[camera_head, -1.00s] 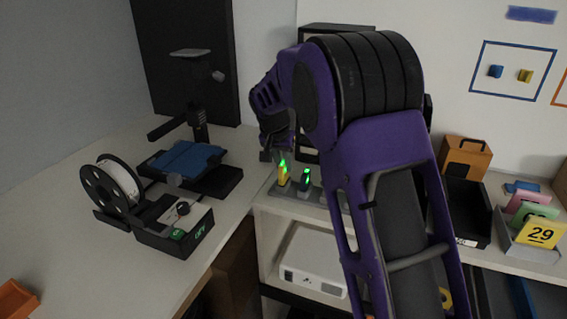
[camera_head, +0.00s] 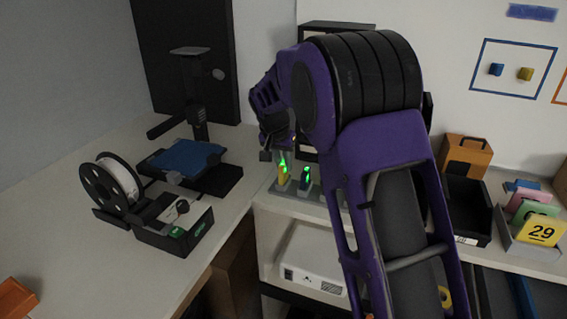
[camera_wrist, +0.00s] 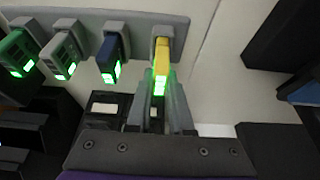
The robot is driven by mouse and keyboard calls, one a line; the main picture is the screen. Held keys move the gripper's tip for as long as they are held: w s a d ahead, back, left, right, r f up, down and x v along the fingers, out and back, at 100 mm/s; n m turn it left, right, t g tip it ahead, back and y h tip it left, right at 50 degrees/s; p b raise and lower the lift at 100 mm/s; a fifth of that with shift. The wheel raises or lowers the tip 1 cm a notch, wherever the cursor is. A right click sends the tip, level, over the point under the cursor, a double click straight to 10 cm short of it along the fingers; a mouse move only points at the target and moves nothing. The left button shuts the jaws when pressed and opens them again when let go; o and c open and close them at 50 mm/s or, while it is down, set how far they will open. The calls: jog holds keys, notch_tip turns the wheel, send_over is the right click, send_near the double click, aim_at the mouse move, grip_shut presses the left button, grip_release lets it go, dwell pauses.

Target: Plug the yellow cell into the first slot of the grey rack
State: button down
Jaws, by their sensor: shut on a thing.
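The yellow cell (camera_wrist: 161,60) stands in the socket at the right end of the grey rack (camera_wrist: 85,18) in the wrist view, its green-lit end towards me. My gripper (camera_wrist: 162,93) is shut on that lit end, one finger on each side. How deep the cell sits is hard to tell. A blue cell (camera_wrist: 108,55) sits in the neighbouring socket.
In the head view a 3D printer (camera_head: 188,160) and a white spool (camera_head: 118,178) stand left. A black bin (camera_head: 466,205) and an orange box (camera_head: 466,155) stand right.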

jog(key=shift+f+b, duration=0.4)
jog(key=shift+f, duration=0.2)
jog(key=c, duration=0.7)
grip_release()
jog(key=shift+c, duration=0.2)
